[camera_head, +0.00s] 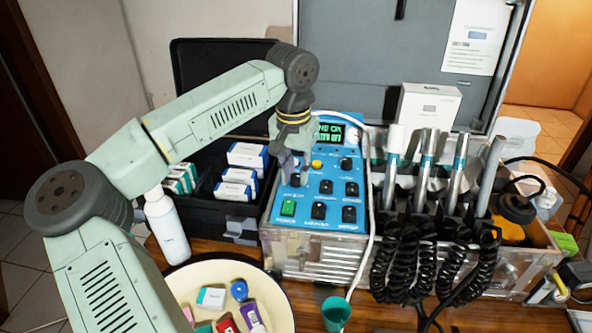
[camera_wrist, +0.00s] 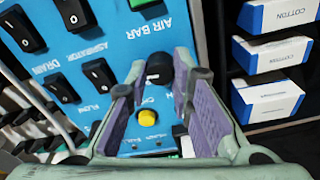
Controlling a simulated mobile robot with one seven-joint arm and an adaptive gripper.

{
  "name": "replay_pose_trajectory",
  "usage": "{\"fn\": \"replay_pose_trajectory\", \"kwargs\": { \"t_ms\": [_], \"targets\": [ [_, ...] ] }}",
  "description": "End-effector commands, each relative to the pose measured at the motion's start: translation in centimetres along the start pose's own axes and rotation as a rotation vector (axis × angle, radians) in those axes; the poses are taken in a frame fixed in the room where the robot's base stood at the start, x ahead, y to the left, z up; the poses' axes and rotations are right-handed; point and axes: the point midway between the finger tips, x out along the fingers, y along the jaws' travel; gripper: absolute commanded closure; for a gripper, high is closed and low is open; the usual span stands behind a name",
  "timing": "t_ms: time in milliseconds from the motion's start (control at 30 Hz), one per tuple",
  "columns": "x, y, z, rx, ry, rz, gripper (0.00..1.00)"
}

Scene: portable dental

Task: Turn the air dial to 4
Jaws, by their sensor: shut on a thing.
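The blue control panel (camera_head: 318,218) tops the dental unit in the middle of the head view. The air dial (camera_wrist: 158,68) is a round black knob beside the "AIR BAR" lettering in the wrist view. My gripper (camera_wrist: 160,82) reaches down to the panel with its two purple-grey pads on either side of this dial, shut on it. In the head view my gripper (camera_head: 295,170) covers the upper left of the panel and mostly hides the dial. The dial's pointer and scale numbers are not readable.
A yellow button (camera_head: 317,164), another black knob (camera_head: 346,163), several black rocker switches (camera_head: 319,211) and a green switch (camera_head: 288,208) sit close around. A white hose (camera_head: 371,190) runs along the panel's right side. Cotton boxes (camera_head: 236,190) stand left.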

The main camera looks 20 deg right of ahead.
Motion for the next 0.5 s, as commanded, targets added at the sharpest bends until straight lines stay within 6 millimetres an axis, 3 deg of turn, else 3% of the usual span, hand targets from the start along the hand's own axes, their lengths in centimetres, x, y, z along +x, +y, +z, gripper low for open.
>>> {"fn": "replay_pose_trajectory", "kwargs": {
  "t_ms": [500],
  "targets": [
    [0.02,-0.06,0.04,0.070,-0.002,0.003,1.00]
  ]
}}
